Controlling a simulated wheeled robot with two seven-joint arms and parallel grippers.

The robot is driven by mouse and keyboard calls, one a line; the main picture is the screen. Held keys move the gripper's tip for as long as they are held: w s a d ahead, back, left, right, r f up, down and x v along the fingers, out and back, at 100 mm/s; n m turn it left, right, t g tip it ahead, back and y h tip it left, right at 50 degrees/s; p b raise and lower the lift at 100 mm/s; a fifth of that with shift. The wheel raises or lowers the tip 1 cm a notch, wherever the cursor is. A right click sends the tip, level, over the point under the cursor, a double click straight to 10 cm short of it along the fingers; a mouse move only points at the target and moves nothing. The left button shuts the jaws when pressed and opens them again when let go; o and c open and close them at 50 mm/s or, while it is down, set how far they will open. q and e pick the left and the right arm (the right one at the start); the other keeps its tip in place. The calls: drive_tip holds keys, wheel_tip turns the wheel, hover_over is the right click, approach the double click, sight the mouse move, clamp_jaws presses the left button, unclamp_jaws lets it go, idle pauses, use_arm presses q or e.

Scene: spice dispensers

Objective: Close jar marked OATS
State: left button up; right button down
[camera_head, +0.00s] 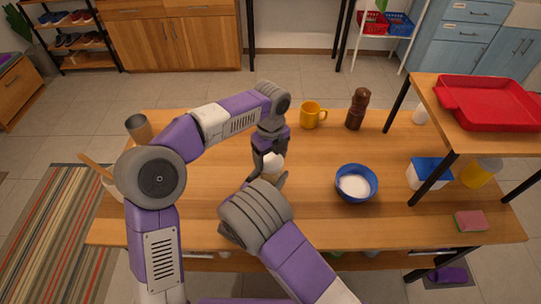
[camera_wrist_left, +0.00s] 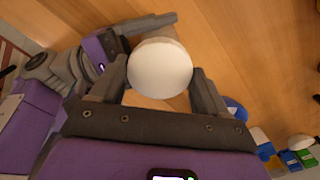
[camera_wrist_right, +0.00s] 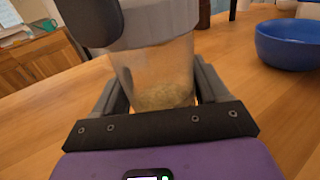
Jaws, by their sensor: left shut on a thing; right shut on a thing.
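A clear jar (camera_wrist_right: 155,75) with pale grainy contents stands between the fingers of my right gripper (camera_wrist_right: 155,90) in the right wrist view. No label can be read on it. My right gripper is shut on the jar's body from the side. A round white lid (camera_wrist_left: 160,68) is between the fingers of my left gripper (camera_head: 270,156), which comes from above and is shut on it. The lid (camera_head: 273,162) also shows small in the head view, over the jar. A dark left finger hides the jar's rim, so I cannot tell whether the lid is fully seated.
A blue bowl (camera_head: 345,190) with white contents stands right of the jar. A yellow mug (camera_head: 312,115) and a brown pepper mill (camera_head: 357,108) stand behind. A raised shelf with a red tray (camera_head: 490,101) is at the right. The wooden table (camera_head: 205,205) is clear left of the jar.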

use_arm(q)
drive_tip(key=m, duration=0.8)
drive_tip(key=shift+d, duration=0.1)
drive_tip(key=m, duration=0.7)
drive_tip(key=o, duration=1)
drive_tip(key=shift+r, duration=2.25)
drive_tip(key=shift+c, duration=0.2)
